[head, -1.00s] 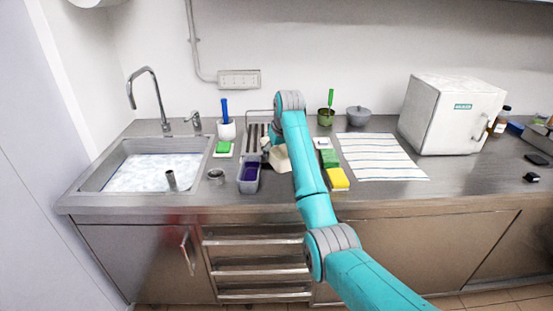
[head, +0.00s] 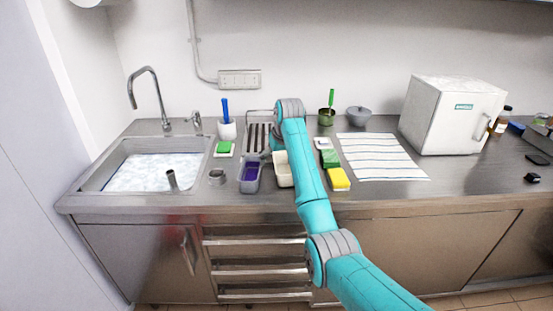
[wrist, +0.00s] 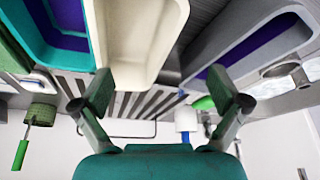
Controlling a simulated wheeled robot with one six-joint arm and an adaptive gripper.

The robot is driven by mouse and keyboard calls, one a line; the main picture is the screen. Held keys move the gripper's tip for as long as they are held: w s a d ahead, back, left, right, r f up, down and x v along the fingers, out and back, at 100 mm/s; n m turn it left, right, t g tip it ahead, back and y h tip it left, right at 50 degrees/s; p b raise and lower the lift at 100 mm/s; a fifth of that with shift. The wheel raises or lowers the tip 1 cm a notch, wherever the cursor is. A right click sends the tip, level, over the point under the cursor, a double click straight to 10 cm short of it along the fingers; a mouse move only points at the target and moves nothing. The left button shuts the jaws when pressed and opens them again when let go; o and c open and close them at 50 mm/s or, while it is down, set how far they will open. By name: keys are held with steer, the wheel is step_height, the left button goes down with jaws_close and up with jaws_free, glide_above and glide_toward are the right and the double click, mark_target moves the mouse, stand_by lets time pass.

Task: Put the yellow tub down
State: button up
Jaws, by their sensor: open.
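The yellow tub, pale cream in colour, stands upright on the steel counter in the head view (head: 284,175), partly hidden behind my arm. In the wrist view the tub (wrist: 150,35) is large at the top, empty inside as far as it shows. My gripper (wrist: 161,90) is open, its fingers spread at the near end of the tub with clear space between them. I see no finger closed on its wall. The gripper is mostly hidden in the head view.
A grey tub with purple inside (head: 249,176) stands close on the left of the yellow tub. A blue-and-purple tub (wrist: 65,15) is close on its other side in the wrist view. A slotted rack (head: 258,135) lies behind. Sponges (head: 339,179) and a striped cloth (head: 385,160) are on the right.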

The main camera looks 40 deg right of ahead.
steer(key=v, duration=1.2)
stand_by(0.3)
